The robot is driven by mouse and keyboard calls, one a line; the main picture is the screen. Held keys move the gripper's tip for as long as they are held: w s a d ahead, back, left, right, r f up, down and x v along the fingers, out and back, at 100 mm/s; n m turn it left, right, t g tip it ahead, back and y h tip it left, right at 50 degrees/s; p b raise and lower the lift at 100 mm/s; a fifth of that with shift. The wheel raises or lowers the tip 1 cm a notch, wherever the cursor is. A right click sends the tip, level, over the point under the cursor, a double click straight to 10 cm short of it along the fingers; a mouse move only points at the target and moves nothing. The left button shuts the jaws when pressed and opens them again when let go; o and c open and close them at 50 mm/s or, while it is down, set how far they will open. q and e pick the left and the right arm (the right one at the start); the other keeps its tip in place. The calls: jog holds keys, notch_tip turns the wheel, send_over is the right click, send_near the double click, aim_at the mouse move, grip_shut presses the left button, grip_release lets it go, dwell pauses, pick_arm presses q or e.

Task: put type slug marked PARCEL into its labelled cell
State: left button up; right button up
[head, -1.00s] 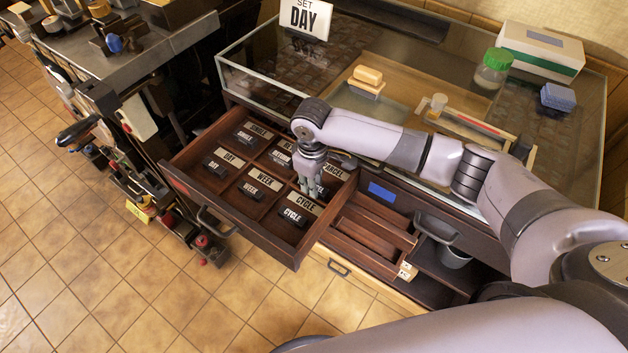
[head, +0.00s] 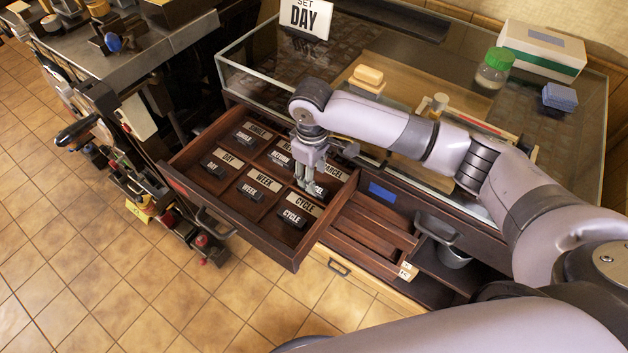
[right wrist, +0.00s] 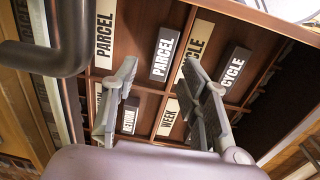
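The dark type slug marked PARCEL (right wrist: 165,52) lies in a drawer cell beside the cream PARCEL label (right wrist: 104,28). In the head view the slug (head: 319,189) is partly visible just right of my fingers, below its label (head: 331,171). My right gripper (head: 306,186) is over the open drawer (head: 243,228). In the right wrist view the gripper's (right wrist: 160,68) two fingers are spread apart with nothing between them, and the slug shows beyond their tips. My left gripper is not in view.
Other cells hold slugs and labels, including CYCLE (head: 292,217), WEEK (head: 253,192) and DAY (head: 213,167). A glass-topped counter (head: 235,72) stands behind the drawer. A sign reading SET DAY (head: 305,17) stands on it. A slotted wooden tray (head: 368,232) is right of the drawer.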

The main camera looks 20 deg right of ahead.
notch_tip(320, 180, up, 8)
jog(key=shift+a, duration=0.15)
jog(key=shift+s, duration=0.1)
dwell(1.3)
